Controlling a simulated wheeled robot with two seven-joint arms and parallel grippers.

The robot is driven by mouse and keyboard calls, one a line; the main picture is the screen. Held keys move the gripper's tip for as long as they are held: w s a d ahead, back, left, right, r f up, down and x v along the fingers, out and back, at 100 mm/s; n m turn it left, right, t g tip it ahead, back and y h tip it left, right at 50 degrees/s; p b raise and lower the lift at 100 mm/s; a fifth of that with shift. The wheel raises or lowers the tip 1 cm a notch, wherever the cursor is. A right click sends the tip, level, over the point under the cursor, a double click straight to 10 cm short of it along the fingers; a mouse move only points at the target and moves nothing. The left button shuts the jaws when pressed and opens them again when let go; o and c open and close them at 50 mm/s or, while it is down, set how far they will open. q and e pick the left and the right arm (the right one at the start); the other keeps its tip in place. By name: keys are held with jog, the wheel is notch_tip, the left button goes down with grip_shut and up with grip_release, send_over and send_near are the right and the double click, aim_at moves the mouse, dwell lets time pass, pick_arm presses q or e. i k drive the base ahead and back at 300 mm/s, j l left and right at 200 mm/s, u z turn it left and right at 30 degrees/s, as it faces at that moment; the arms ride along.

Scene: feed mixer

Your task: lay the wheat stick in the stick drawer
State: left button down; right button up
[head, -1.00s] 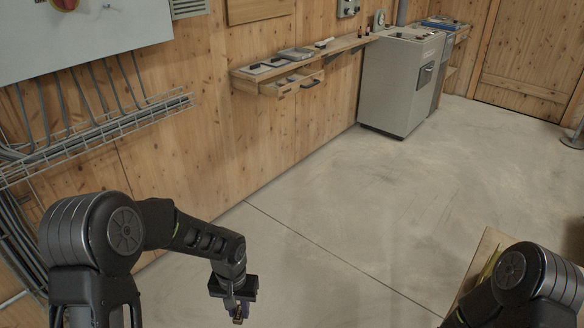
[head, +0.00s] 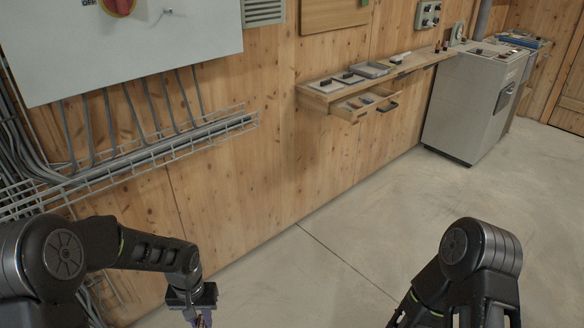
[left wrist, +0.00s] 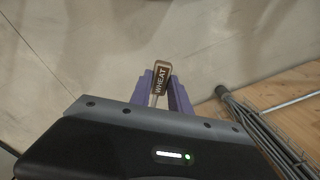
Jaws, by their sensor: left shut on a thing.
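The wheat stick (left wrist: 160,79), a small dark tag lettered WHEAT, shows in the left wrist view. My left gripper (left wrist: 160,95) is shut on it, with a purple finger on each side. In the head view my left gripper (head: 203,318) hangs at the bottom edge, low in front of the wall and far from the shelf; the stick is barely visible there. An open drawer (head: 364,107) with a dark handle sits under the wall shelf (head: 430,58) and holds a few small items. My right arm shows at the lower right, but its gripper is out of frame.
A grey cabinet (head: 462,110) stands at the shelf's right end. A wire cable tray (head: 150,150) with cables runs along the wall at left, under a large grey panel (head: 130,45). The concrete floor (head: 350,230) ahead is clear.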

aim_at(377, 97)
jog(key=i+z, duration=0.7)
jog(key=i+j+z, duration=0.15)
jog(key=i+z, duration=0.2)
jog(key=i+l+z, duration=0.15)
jog(key=i, duration=0.8)
jog(key=i+l+z, duration=0.1)
jog(key=i, duration=0.9)
jog(key=i+l+u, duration=0.15)
jog(key=i, duration=0.3)
